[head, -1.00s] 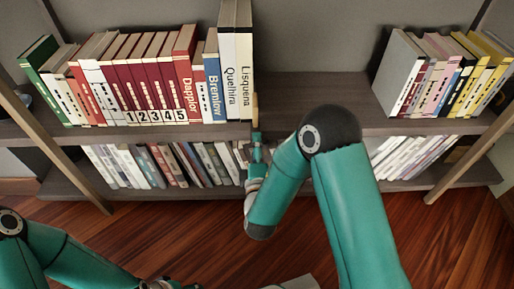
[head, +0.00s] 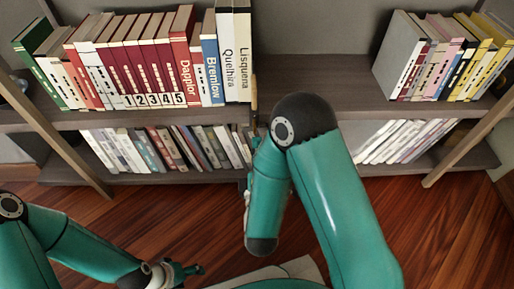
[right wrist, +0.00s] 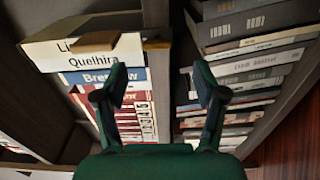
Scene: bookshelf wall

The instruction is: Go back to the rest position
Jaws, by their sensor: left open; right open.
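My right gripper (right wrist: 159,80) is open and empty in the right wrist view, its two fingers apart in front of the shelf edge. In the head view it is mostly hidden behind my right arm, near the right end of the upper book row. The white Lisquena book (head: 243,55) and Quelhira book (head: 226,57) stand upright there, beside the blue Bremlow book (head: 211,72). Quelhira also shows in the right wrist view (right wrist: 93,58). A small brown wooden piece (right wrist: 97,41) lies against the end book. My left gripper (head: 190,271) is open and empty, low over the floor.
The upper shelf (head: 315,93) is bare between the left row and a grey-ended group of books (head: 400,55) at right. Several books fill the lower shelf (head: 165,150). Slanted wooden posts (head: 60,140) flank the shelves.

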